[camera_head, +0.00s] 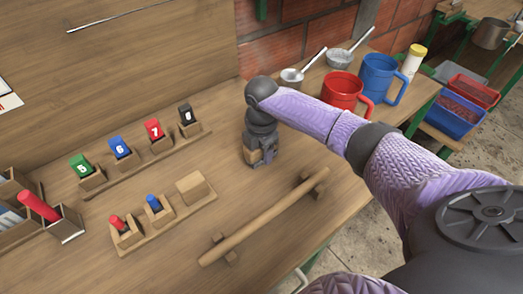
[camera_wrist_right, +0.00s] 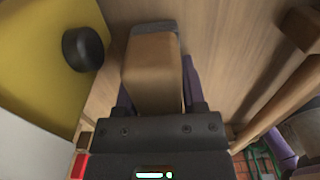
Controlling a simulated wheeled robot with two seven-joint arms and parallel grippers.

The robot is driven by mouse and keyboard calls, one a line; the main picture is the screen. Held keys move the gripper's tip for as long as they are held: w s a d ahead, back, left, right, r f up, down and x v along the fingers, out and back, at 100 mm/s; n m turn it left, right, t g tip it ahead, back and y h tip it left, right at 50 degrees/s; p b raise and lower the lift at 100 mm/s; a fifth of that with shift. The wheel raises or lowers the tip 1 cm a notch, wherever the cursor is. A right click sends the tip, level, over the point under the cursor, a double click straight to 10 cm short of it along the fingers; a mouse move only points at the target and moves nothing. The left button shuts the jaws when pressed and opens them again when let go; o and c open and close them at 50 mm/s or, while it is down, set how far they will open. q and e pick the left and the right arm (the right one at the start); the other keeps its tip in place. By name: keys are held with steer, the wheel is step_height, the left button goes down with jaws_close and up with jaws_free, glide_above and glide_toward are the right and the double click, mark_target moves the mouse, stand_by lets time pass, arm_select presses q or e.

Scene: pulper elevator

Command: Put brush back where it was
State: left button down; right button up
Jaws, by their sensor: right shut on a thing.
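My right gripper (camera_head: 262,155) points down over the table and is shut on a wooden block-shaped thing, which seems to be the brush (camera_wrist_right: 153,75). In the right wrist view it is pale wood with a dark grey far edge, between the fingers. In the head view only a small wooden part of it (camera_head: 250,156) shows beside the fingers. A small wooden holder (camera_head: 158,232) to the left carries a red piece, a blue piece and a plain wooden box-like part (camera_head: 193,188) at its right end. My left gripper is out of view.
A wooden bar on two supports (camera_head: 262,222) lies in front of my right gripper. A rack of numbered coloured pieces (camera_head: 135,165) stands behind the holder. Red (camera_head: 343,92) and blue (camera_head: 378,76) mugs stand at the back right. Bare table lies between gripper and holder.

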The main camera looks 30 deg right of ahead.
steer(key=o, duration=1.1)
steer(key=shift+f, duration=0.1)
step_height(320, 180, up, 12)
steer(key=p, duration=0.4)
steer(key=shift+f, duration=0.15)
steer(key=shift+r, duration=0.35)
steer(key=shift+f, duration=0.1)
